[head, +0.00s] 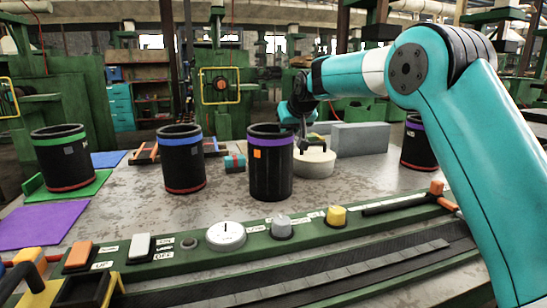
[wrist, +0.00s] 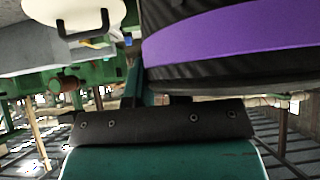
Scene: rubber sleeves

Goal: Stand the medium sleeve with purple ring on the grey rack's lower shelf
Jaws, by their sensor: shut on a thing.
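A black sleeve with a purple ring (head: 270,178) and an orange patch stands upright in the middle of the head view. My gripper (head: 302,132) is at its upper right side, shut on its wall. The fingertips are mostly hidden. The wrist view shows the purple ring (wrist: 230,42) close up, right in front of the gripper (wrist: 158,102). I cannot tell whether the sleeve's bottom touches the table. Another purple-ringed sleeve (head: 417,150) stands at the right, partly behind my arm. A grey block-like thing (head: 360,138) stands behind; no shelf shows on it.
A blue-ringed sleeve (head: 182,160) and a green-ringed sleeve (head: 65,158) stand to the left. A white lidded pot (head: 316,163) is close behind the held sleeve. A green control panel (head: 180,258) with knobs runs along the front. A purple mat (head: 42,225) lies bare.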

